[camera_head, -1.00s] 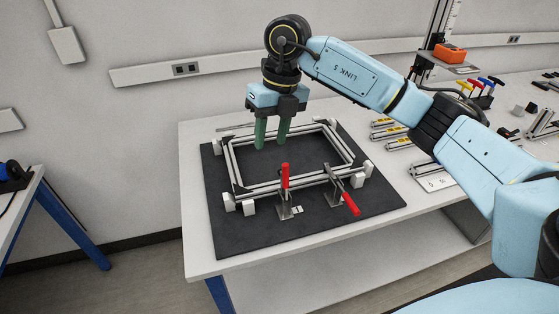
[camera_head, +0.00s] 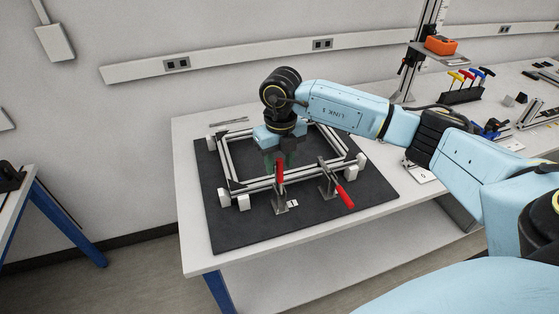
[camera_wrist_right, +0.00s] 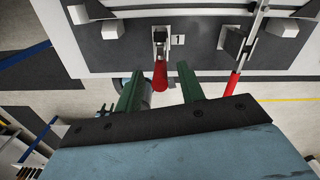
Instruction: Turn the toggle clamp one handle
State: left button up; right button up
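Toggle clamp one has an upright red handle (camera_head: 280,172) in the head view and stands on the dark mat, beside a small white label. In the right wrist view the label reads 1, and the red handle (camera_wrist_right: 160,77) shows between the tips of two green fingers. My right gripper (camera_head: 272,158) is open, pointing down just behind the handle, and partly hidden by it in the head view. The open right gripper (camera_wrist_right: 161,72) has gaps on both sides of the handle; contact is not visible. My left gripper is in neither view.
A second clamp with a lowered red handle (camera_head: 345,197) stands to the right. An aluminium frame (camera_head: 233,165) with white corner blocks lies on the black mat (camera_head: 245,232). Coloured-handled tools (camera_head: 465,92) stand in a holder at the back right.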

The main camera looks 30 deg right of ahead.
jog(key=shift+f, duration=0.3)
grip_shut()
jog(key=shift+w, duration=0.1)
